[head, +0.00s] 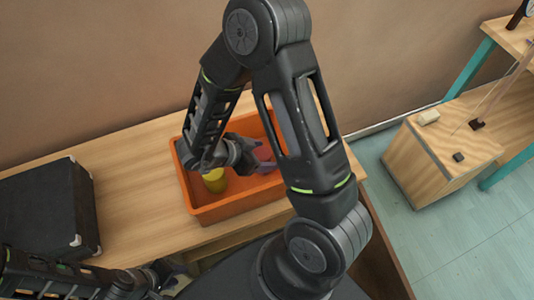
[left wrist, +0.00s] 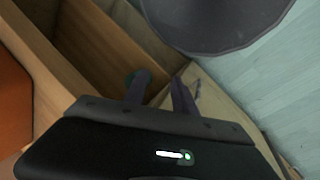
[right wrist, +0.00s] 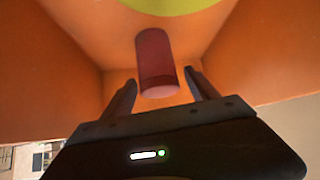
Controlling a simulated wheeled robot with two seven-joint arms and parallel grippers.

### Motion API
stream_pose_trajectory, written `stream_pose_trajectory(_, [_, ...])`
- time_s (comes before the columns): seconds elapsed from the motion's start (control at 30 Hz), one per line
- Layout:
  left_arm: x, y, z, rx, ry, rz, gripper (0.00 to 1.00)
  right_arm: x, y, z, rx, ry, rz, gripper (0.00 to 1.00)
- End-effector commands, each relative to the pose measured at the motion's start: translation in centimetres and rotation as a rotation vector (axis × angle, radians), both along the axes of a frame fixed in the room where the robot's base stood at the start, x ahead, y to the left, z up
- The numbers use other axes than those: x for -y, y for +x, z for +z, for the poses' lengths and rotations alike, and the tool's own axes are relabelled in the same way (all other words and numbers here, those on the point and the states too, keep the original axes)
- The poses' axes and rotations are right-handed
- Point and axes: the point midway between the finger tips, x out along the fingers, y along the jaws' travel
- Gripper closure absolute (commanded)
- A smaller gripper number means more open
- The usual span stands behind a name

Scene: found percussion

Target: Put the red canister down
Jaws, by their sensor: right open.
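The red canister (right wrist: 156,60) is inside the orange crate (right wrist: 55,70), in the right wrist view. It lies between the spread fingertips of my right gripper (right wrist: 160,78), with a gap on each side. In the head view only part of the canister (head: 263,153) shows beside my right gripper (head: 259,165), low in the crate (head: 232,212). My left gripper (head: 172,276) is at the lower left of the head view, in front of the table. In the left wrist view its fingers (left wrist: 160,78) are apart with nothing between them.
A yellow object (head: 214,181) stands in the crate near my right gripper. A black case (head: 45,210) sits on the table's left end, with bare wood (head: 130,190) between. A wooden box (head: 440,160) stands on the floor at right.

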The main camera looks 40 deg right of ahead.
Motion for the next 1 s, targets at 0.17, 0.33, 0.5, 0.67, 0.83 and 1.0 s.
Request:
stream_pose_trajectory(0.17, [0.0, 0.0, 0.1, 0.0, 0.0, 0.0, 0.68, -2.6, 0.4, 2.6, 0.005, 0.001, 0.004, 0.32])
stream_pose_trajectory(0.33, [0.0, 0.0, 0.1, 0.0, 0.0, 0.0, 0.68, -5.0, 0.7, 5.1, 0.004, 0.002, 0.001, 0.32])
stream_pose_trajectory(0.5, [0.0, 0.0, 0.1, -0.001, 0.0, 0.0, 0.68, -6.6, 0.8, 6.6, 0.002, 0.001, 0.0, 0.32])
stream_pose_trajectory(0.67, [0.0, 0.0, 0.1, -0.001, 0.0, 0.0, 0.68, -7.0, 0.8, 7.0, -0.001, 0.001, -0.001, 0.32])
stream_pose_trajectory(0.83, [0.0, 0.0, 0.1, -0.001, 0.0, 0.0, 0.68, -7.0, 0.8, 7.0, -0.001, 0.001, -0.001, 0.32])
stream_pose_trajectory(1.0, [0.0, 0.0, 0.1, -0.001, 0.0, 0.0, 0.68, -6.9, 0.8, 7.0, -0.001, 0.001, -0.001, 0.32])
